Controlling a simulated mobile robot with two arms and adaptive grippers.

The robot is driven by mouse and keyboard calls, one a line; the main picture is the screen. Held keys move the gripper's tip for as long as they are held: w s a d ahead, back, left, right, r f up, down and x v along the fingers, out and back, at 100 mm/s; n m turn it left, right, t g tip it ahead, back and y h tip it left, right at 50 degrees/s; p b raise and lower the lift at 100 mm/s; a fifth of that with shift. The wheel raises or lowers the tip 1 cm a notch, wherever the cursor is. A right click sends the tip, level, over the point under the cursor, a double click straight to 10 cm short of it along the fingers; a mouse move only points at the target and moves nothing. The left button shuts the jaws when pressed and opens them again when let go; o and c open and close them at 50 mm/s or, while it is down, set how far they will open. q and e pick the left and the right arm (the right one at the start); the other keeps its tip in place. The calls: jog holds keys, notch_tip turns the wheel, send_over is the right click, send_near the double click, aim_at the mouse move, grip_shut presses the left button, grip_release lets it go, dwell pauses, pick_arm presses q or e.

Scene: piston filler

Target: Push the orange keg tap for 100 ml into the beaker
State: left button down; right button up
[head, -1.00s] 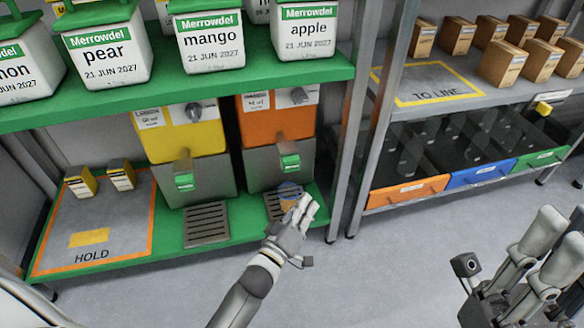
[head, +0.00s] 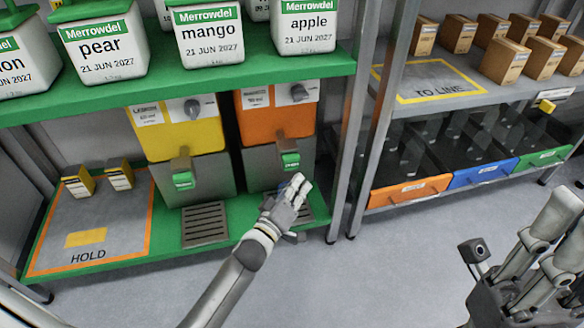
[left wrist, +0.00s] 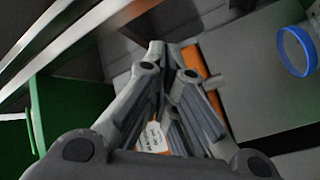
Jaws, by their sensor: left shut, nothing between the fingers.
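The orange keg (head: 277,118) stands on the low green shelf, with a grey dial and a tap with a green handle (head: 290,160). My left gripper (head: 299,182) is shut and empty, just below and in front of that tap; I see no clear contact. Its closed fingers also show in the left wrist view (left wrist: 165,50). The beaker is hidden behind my left gripper in the head view; a blue ring (left wrist: 281,52), probably its rim, shows at the right of the left wrist view. My right gripper (head: 515,228) is open and empty at the lower right, away from the kegs.
A yellow keg (head: 180,130) with a similar green tap stands to the left, above a slotted drip grate (head: 205,224). A HOLD mat (head: 108,225) is further left. A metal post (head: 347,140) rises right of the orange keg. The floor in front is clear.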

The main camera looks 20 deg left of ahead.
aim_at(292, 164)
pick_arm(q)
jog(key=shift+w+a, duration=0.7)
jog(key=shift+w, duration=0.35)
dwell(0.5)
jog(key=shift+w+a, duration=0.1)
jog(key=shift+w+a, duration=0.15)
jog(key=shift+w, duration=0.1)
dwell(0.4)
